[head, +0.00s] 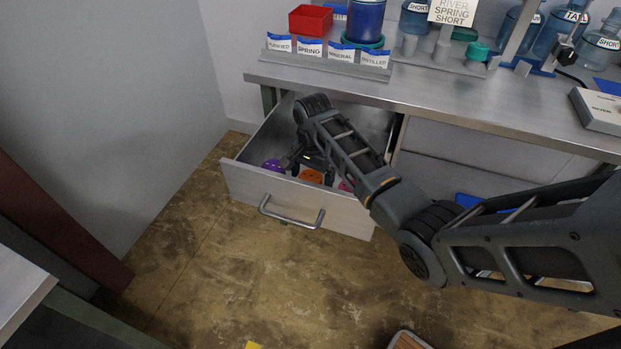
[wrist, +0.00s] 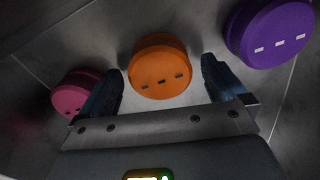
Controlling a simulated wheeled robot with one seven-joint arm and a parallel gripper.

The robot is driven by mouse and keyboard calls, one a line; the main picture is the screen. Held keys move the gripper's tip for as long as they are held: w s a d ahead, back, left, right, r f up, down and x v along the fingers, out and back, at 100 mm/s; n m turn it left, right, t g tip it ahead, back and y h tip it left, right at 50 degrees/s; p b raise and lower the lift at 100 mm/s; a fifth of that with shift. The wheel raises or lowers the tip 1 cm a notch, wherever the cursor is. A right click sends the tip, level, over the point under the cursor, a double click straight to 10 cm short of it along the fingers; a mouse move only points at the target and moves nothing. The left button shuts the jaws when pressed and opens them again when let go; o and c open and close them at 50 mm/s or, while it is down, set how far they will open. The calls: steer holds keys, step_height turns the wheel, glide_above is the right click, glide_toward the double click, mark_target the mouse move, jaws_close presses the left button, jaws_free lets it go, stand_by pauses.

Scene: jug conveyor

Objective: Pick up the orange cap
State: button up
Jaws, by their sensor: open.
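In the head view the orange cap (head: 311,176) shows partly beneath my gripper (head: 312,165), which reaches down into the drawer (head: 297,203). My arm hides part of the drawer's inside.
A purple cap (wrist: 272,35) lies to the right and a pink cap (wrist: 76,92) to the left in the wrist view, both close to the fingers. The drawer's walls surround them. The counter (head: 430,104) overhangs the drawer's back, with labelled cards and jugs on it.

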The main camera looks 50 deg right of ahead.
steer(key=shift+f, duration=0.4)
steer(key=c, duration=1)
